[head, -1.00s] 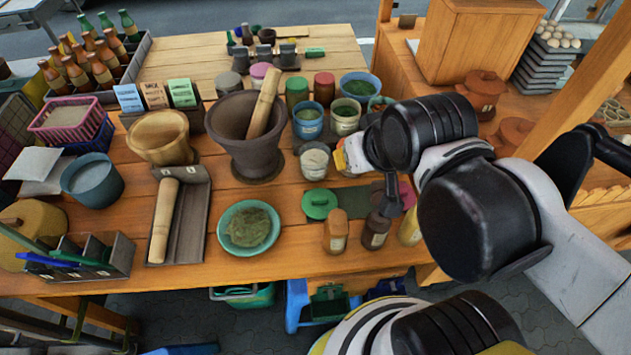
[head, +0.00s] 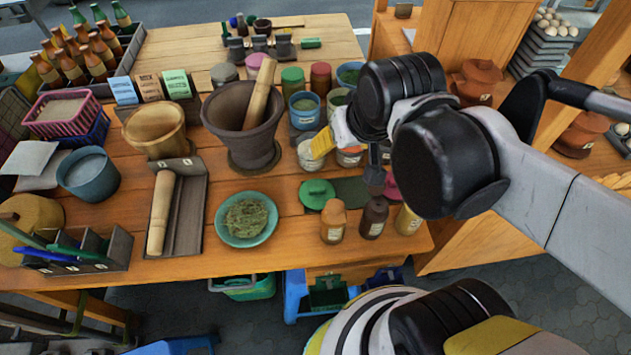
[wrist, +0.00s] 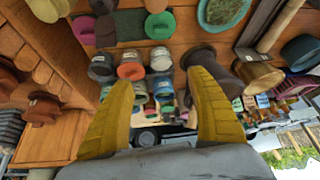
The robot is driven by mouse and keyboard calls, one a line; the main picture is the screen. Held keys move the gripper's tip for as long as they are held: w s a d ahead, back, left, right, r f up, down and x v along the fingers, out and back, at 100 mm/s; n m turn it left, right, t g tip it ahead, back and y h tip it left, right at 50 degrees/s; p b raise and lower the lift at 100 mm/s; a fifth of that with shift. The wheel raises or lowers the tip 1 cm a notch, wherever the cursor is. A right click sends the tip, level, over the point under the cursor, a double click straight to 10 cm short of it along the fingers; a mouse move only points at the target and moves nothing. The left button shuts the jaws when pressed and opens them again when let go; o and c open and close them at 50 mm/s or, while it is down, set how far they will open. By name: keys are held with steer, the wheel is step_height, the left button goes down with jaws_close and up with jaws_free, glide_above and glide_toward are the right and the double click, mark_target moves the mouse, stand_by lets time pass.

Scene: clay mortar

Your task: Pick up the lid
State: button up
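Several loose lids lie near the front of the table. A green lid (head: 317,193) with a knob is plain in the head view and also shows in the wrist view (wrist: 159,25). A pink lid (head: 391,188) lies to its right, partly behind my arm; the wrist view shows it (wrist: 83,29) beside a dark brown lid (wrist: 105,31). Which lid is meant cannot be told. My gripper (wrist: 162,80) is open and empty, its two yellow fingers spread wide. In the head view one yellow finger (head: 322,143) shows above the jars, behind the green lid.
A dark mortar (head: 240,125) with a pestle stands left of my gripper. Open jars (head: 305,110) crowd under and behind it. Small bottles (head: 333,222) stand at the front edge, beside a green bowl of herbs (head: 246,219). Brown clay pots (head: 476,82) are at the right.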

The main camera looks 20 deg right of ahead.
steer(key=w+a+f+m+g, duration=0.15)
steer(key=w+f+g, duration=0.25)
steer(key=w+f, duration=0.5)
steer(key=g+b, duration=0.2)
steer(key=b, duration=0.2)
glide_above(317, 189)
steer(key=shift+m, duration=0.25)
steer(key=f, duration=1.2)
steer(key=shift+s+f, duration=0.3)
steer(key=shift+f, duration=0.1)
steer(key=f+b, duration=0.1)
steer(key=f, duration=0.2)
steer(key=f+b, duration=0.1)
steer(key=f, duration=0.1)
steer(key=shift+w+f+b, duration=0.3)
steer(key=shift+w+b, duration=0.05)
steer(key=shift+r, duration=0.1)
steer(key=shift+c, duration=0.5)
steer(key=c, duration=1)
